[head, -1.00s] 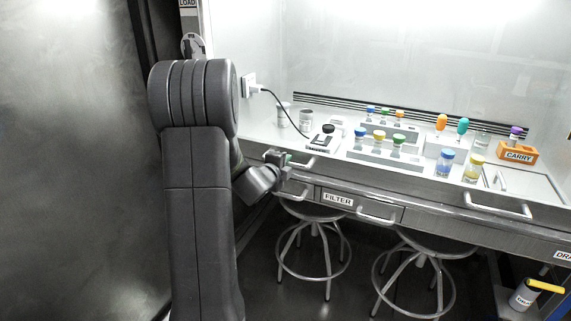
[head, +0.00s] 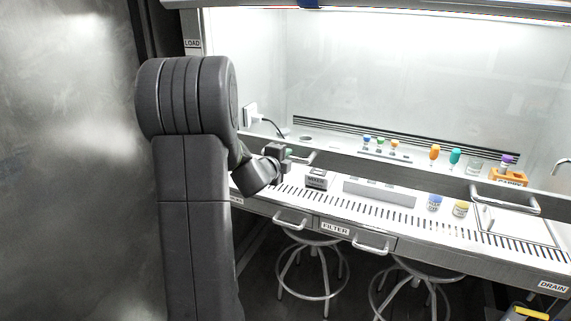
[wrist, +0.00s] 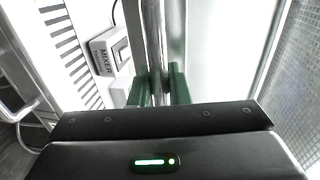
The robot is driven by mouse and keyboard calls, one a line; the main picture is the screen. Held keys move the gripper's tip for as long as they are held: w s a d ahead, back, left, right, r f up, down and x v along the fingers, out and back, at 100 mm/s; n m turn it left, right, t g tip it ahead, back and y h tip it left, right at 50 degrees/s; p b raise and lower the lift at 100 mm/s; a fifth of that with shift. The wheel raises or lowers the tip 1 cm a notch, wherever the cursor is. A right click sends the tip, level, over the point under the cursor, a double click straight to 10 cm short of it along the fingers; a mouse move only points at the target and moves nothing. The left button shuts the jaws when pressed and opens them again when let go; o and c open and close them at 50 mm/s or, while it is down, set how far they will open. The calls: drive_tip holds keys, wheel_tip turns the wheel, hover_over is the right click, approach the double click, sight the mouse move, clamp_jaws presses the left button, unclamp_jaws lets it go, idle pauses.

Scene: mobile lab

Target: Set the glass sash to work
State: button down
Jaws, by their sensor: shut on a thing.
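The glass sash (head: 380,75) of the bench hood is part raised. Its grey bottom rail (head: 395,172) crosses above the worktop, leaving a gap below. The rail has a left handle (head: 312,157) and a right handle (head: 505,201). My gripper (head: 284,154) is at the left handle. In the wrist view, its green fingers (wrist: 158,86) close on the upright-looking metal bar of this handle (wrist: 154,45).
Under the sash are a mixer (head: 316,179), a white rack (head: 380,192), a blue-capped vial (head: 434,203) and a yellow-capped vial (head: 460,209). An orange carry holder (head: 508,178) stands at right. A FILTER panel (head: 335,229) with handles fronts the bench; stools (head: 310,270) stand below.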

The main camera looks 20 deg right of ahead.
sight(286, 139)
wheel_tip(286, 139, up, 6)
drive_tip(key=p, duration=0.3)
drive_tip(key=c, duration=1.4)
unclamp_jaws()
drive_tip(key=shift+s+a, duration=0.1)
drive_tip(key=v, duration=1.3)
drive_tip(key=shift+s+a, duration=0.15)
drive_tip(key=shift+s, duration=0.15)
